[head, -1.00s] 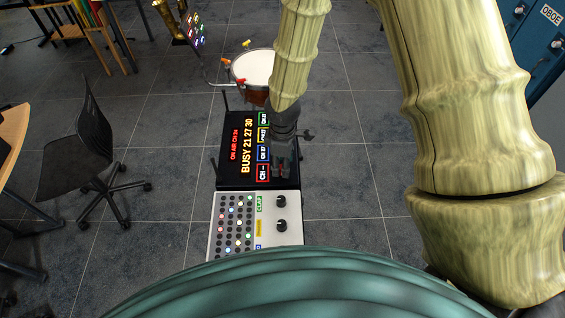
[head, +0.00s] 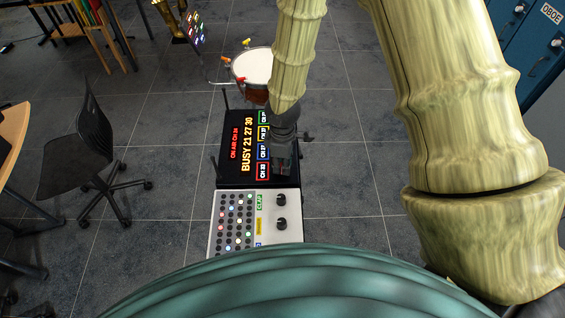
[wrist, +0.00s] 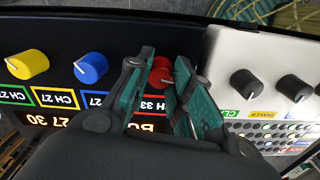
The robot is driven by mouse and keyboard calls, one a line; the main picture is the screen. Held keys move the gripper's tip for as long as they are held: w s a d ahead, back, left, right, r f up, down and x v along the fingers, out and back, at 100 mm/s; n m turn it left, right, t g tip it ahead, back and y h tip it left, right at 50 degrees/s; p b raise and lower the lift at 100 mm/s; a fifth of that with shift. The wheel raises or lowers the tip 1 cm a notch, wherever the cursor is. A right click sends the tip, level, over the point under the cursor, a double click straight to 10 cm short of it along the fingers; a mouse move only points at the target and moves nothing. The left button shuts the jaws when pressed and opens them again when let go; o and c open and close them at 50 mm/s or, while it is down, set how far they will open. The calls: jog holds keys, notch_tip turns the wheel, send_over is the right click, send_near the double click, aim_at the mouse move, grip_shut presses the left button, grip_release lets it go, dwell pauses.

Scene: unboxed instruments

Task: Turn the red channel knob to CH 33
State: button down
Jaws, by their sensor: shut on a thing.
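The red channel knob (wrist: 161,74) sits between the teal fingers of my gripper (wrist: 163,66) in the wrist view. The gripper is shut on it, and the fingers hide part of its sides. A white pointer line shows on the knob. The red-framed display (wrist: 153,104) by it reads CH 33 in the wrist view, and in the head view (head: 262,171) too. In the head view my gripper (head: 281,162) reaches down onto the right side of the black receiver panel (head: 228,178), and the red knob is hidden there.
A yellow knob (wrist: 28,64) and a blue knob (wrist: 91,67) stand in the same row. The panel shows BUSY 21 27 30 (head: 247,145). A white mixer with black knobs (head: 281,199) adjoins it. A drum (head: 252,66) stands beyond; a chair (head: 85,150) is at left.

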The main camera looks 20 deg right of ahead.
jog(key=shift+m, duration=0.6)
jog(key=c, duration=1.2)
grip_release()
jog(key=shift+c, duration=0.2)
notch_tip(320, 180, up, 12)
jog(key=shift+f, duration=0.1)
